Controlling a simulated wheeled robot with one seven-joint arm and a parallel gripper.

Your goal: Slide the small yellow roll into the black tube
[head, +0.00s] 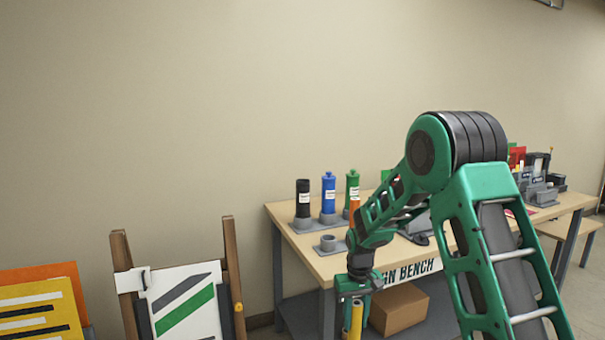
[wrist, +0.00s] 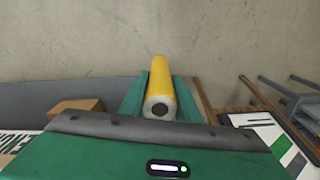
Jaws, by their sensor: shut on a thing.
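My gripper (head: 355,298) is shut on the small yellow roll (head: 356,320), which hangs upright below it in front of the bench. In the wrist view the yellow roll (wrist: 162,88) lies between the two green fingers, with its pale, dark-centred end towards the camera. The black tube (head: 303,203) stands upright in a grey base at the bench's back left corner, to the left of and behind my gripper. Its top shows no knob. Its opening cannot be made out. The lower end of the roll is cut off in the head view.
A blue tube (head: 328,196), a green tube (head: 352,186) and an empty grey holder (head: 328,244) are near the black tube on the bench (head: 287,222). A cardboard box (head: 398,308) sits on the lower shelf. A wooden-framed sign (head: 185,300) stands left of the bench.

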